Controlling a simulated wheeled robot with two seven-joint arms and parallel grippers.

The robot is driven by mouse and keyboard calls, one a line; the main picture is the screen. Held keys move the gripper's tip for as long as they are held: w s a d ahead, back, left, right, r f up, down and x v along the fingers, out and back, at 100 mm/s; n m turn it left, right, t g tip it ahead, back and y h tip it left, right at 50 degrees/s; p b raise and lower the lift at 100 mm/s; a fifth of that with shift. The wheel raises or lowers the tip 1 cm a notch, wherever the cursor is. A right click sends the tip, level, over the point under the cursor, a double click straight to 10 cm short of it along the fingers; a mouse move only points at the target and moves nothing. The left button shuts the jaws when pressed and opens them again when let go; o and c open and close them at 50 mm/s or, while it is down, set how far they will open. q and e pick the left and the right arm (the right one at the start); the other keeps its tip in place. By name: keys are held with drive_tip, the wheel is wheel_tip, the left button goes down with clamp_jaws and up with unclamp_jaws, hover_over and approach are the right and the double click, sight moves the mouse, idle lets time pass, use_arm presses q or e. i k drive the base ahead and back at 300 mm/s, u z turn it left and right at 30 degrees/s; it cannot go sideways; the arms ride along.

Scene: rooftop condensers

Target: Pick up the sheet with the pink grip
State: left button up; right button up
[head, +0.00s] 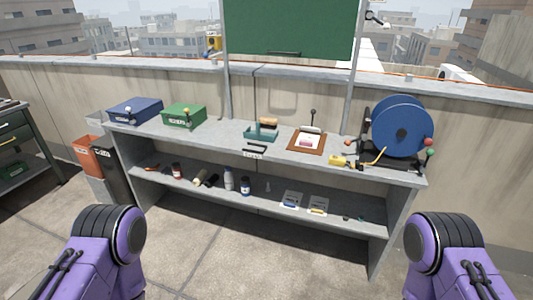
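A white sheet with a pink patch (306,141) lies on a brown board (293,148) on the bench's top shelf, right of the middle. The patch is small, and I cannot make out whether it is a grip. A dark upright piece with a pale bar stands at the board's back edge. Two other white sheets lie on the lower shelf, one with a blue mark (291,200) and one with a yellowish mark (317,207). My purple arms show at the bottom left and right, apart from the bench. Neither gripper is in view.
The grey bench (230,146) also holds a blue case (135,110), a green case (184,115), a teal tray (260,134), a yellow tool (340,160) and a large blue reel (402,126). Bottles stand below. Bins (90,155) stand left. Floor in front is clear.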

sight(308, 138)
drive_tip(key=u, duration=0.6)
drive_tip(key=i, duration=1.3)
drive_tip(key=z, duration=0.45)
